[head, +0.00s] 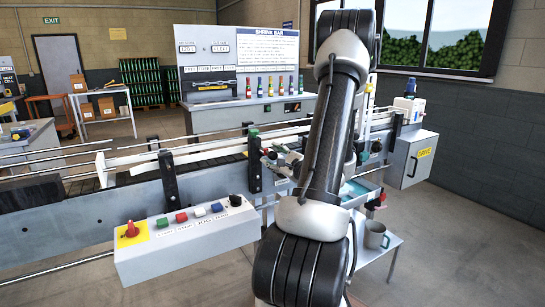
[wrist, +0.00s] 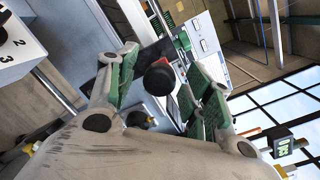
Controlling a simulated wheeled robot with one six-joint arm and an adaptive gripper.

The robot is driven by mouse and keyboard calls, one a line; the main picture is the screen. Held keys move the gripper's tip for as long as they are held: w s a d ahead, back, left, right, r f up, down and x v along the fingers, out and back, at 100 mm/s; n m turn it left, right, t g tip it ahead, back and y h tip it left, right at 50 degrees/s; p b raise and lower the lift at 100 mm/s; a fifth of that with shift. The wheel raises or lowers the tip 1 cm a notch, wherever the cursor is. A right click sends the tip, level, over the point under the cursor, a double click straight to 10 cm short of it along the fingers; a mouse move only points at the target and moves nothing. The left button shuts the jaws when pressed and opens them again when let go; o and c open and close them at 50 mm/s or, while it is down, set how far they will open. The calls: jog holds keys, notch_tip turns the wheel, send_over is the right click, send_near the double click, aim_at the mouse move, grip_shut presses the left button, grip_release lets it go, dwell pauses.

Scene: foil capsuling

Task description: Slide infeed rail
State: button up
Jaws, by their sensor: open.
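Long pale guide rails (head: 205,147) run along the conveyor, held by dark upright brackets; I cannot tell which one is the infeed rail. One bracket (head: 254,172) with a green top stands just left of my gripper (head: 277,160). My gripper is partly hidden behind my arm. In the wrist view my gripper (wrist: 162,66) is open, with green-padded fingers spread apart. A round black knob (wrist: 158,79) shows between the fingers. I see no clear contact, and the rail behind the knob is hard to make out.
A control box (head: 187,237) with coloured buttons and a red switch juts out in front of the conveyor. A drive box (head: 409,158) is at the right end. A grey mug (head: 375,236) stands on a low side table. A bench with small bottles (head: 270,87) stands behind.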

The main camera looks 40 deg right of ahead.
jog(key=s+a, duration=0.1)
jog(key=s, duration=0.9)
jog(key=shift+s+a, duration=0.25)
jog(key=shift+s, duration=0.05)
jog(key=s+a+f+n+g+y, duration=0.2)
jog(key=s+a+n+g+y, duration=0.4)
jog(key=a, duration=0.4)
jog(key=s+a+f+n+g+y, duration=0.2)
jog(key=s+a+n+g+y, duration=0.2)
jog(key=s+a+n+g, duration=0.4)
notch_tip(320, 180, up, 8)
jog(key=w+r+n+g+h, duration=0.1)
jog(key=n+g+h, duration=0.1)
jog(key=n+h, duration=0.6)
jog(key=w+a+r+n+t, duration=0.2)
jog(key=w+a+r+n, duration=0.1)
jog(key=a+r+n, duration=0.2)
jog(key=shift+a+n+t+y, duration=0.3)
jog(key=shift+a+n, duration=0.5)
jog(key=shift+a, duration=0.25)
